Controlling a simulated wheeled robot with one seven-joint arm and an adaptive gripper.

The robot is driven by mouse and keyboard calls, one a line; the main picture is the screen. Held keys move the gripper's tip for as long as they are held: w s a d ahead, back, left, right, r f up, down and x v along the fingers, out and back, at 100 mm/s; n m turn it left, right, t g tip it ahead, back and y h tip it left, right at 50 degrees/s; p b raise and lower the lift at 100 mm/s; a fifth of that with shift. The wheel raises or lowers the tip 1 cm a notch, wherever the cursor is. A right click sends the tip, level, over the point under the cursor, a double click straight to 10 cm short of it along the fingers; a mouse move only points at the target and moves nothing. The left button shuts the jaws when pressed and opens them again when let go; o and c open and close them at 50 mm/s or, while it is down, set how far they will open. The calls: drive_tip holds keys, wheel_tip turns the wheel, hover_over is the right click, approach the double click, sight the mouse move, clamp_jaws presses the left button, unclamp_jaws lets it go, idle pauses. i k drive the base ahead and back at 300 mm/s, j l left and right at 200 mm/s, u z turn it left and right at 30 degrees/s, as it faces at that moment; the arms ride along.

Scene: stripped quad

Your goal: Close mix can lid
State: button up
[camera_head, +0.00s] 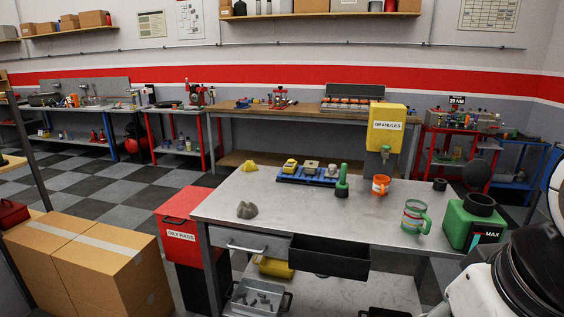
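A green can (476,225) with a black label reading "MAX" stands at the right end of the grey metal table; it looks like the mix can. A black round collar or opening (479,204) is on its top. A dark round disc (476,176) shows just behind and above the can; it may be the raised lid, but I cannot tell whether it is attached. White and black parts of my arm fill the lower right corner, close to the can's right side in the picture. My gripper's fingertips do not show.
On the table (330,220) are a green-and-orange mug (416,217), an orange mug (380,185), a small black ring (440,184), a green bottle (342,182), and a yellow granules dispenser (387,125). A drawer (330,258) stands open in front.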

sight(477, 174)
drive_tip(key=z, duration=0.9)
drive_tip(key=i+l+z, duration=0.2)
drive_tip(key=z, duration=0.25)
drive_tip(key=i+l+z, duration=0.2)
drive_tip(key=z, duration=0.2)
drive_tip(key=i+z, duration=0.45)
drive_tip(key=i+j+u, duration=0.1)
drive_tip(key=i+u, duration=0.15)
drive_tip(key=i, duration=0.5)
drive_tip(key=i+u, duration=0.25)
drive_tip(key=i, duration=0.5)
drive_tip(key=i+l+u, duration=0.25)
drive_tip(key=i, duration=0.5)
drive_tip(key=i+u, duration=0.25)
drive_tip(key=i, duration=0.4)
drive_tip(key=i+u, duration=0.3)
drive_tip(key=i, duration=0.4)
drive_tip(key=i+l+u, duration=0.25)
drive_tip(key=i, duration=0.4)
drive_tip(key=i+u, duration=0.85)
drive_tip(key=i+l+u, duration=0.3)
drive_tip(key=i+u, duration=0.25)
drive_tip(key=u, duration=3.2)
drive_tip(key=i+j+z, duration=0.2)
drive_tip(key=k+j, duration=0.1)
